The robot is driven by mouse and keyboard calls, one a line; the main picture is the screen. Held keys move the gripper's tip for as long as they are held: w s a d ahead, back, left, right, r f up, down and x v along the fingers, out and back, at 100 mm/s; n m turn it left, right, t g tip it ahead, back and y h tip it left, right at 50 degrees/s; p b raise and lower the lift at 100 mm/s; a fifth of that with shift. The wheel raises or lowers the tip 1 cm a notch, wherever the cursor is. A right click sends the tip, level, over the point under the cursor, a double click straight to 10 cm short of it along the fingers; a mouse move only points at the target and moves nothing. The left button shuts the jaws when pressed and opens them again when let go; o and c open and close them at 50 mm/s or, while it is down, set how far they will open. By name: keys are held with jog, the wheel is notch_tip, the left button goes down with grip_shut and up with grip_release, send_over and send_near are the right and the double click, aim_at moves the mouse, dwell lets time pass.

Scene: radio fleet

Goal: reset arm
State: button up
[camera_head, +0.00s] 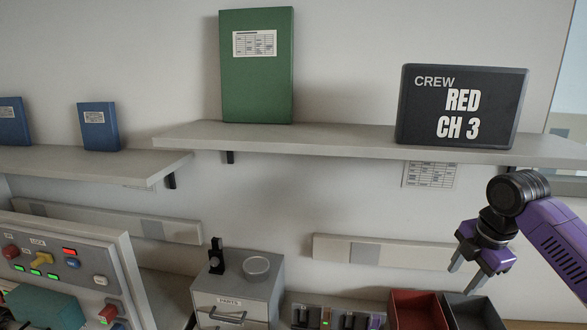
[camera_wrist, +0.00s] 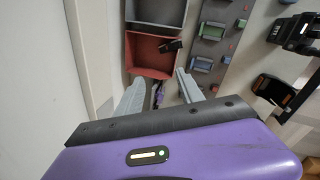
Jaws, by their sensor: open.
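My gripper (camera_head: 466,268) is at the right of the head view, on my purple arm. Its two grey fingers are apart, point downward and hold nothing. It hangs in front of the wall, below the right shelf and above the red and grey bins. In the wrist view the gripper (camera_wrist: 160,95) shows its spread fingers, with the red bin (camera_wrist: 152,57) beyond them. A small dark item and a purple item lie in or near that bin.
A shelf (camera_head: 350,137) carries a green binder (camera_head: 257,68) and a dark sign (camera_head: 460,107) reading "CREW RED CH 3". A grey bin (camera_head: 470,312) stands beside the red one. A grey drawer unit (camera_head: 237,292) and a control panel (camera_head: 75,265) stand left. Open air surrounds my gripper.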

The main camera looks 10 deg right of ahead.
jog(key=w+a+r+m+t+y, duration=0.2)
jog(key=w+a+r+m+t, duration=0.25)
jog(key=w+a+t, duration=0.45)
jog(key=s+a+m+t, duration=0.3)
jog(key=a+m+t, duration=0.2)
jog(key=a+m, duration=0.4)
jog(key=s+a+f+m, duration=0.1)
jog(key=s+f, duration=0.3)
jog(key=s, duration=1.3)
jog(key=s+a+f+m+g+h+b, duration=0.1)
jog(key=s+f, duration=0.4)
jog(key=s, duration=1.2)
jog(key=s+a+f+m+g, duration=0.1)
jog(key=s+a+f+m, duration=0.2)
jog(key=s, duration=1.4)
jog(key=shift+s+a+f+h, duration=0.25)
jog(key=shift+a+f+h, duration=0.25)
jog(key=shift+f, duration=0.3)
